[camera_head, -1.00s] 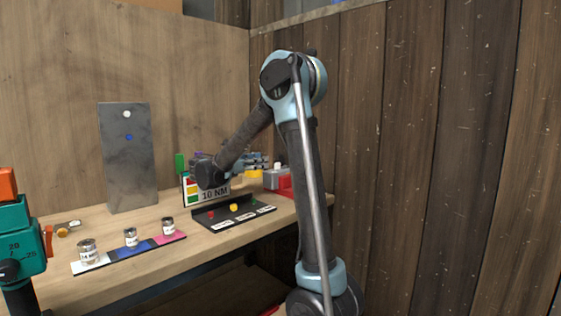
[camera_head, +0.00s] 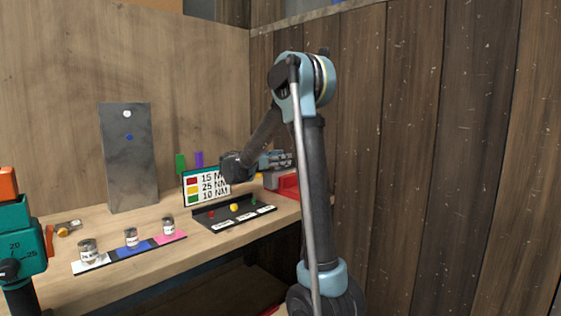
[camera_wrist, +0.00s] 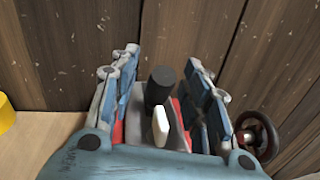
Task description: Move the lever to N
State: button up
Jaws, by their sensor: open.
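In the wrist view, my gripper (camera_wrist: 159,62) is open, with one finger on each side of an upright black cylindrical grip (camera_wrist: 160,86). This looks like the lever's handle. A white flat piece (camera_wrist: 161,125) stands just in front of it, also between the fingers. Gaps show beside the handle, so the fingers do not appear closed on it. Red housing (camera_wrist: 118,131) shows beneath. In the head view, my gripper (camera_head: 277,160) is above the red housing (camera_head: 287,184) at the bench's right end; the lever is hidden there. No N mark is readable.
A dark red handwheel (camera_wrist: 257,134) is close to the right finger. A wooden wall is just behind. In the head view, a sign (camera_head: 207,186), a black button panel (camera_head: 234,213) and several jars on a coloured strip (camera_head: 130,252) stand left on the bench.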

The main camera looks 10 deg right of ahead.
grip_shut()
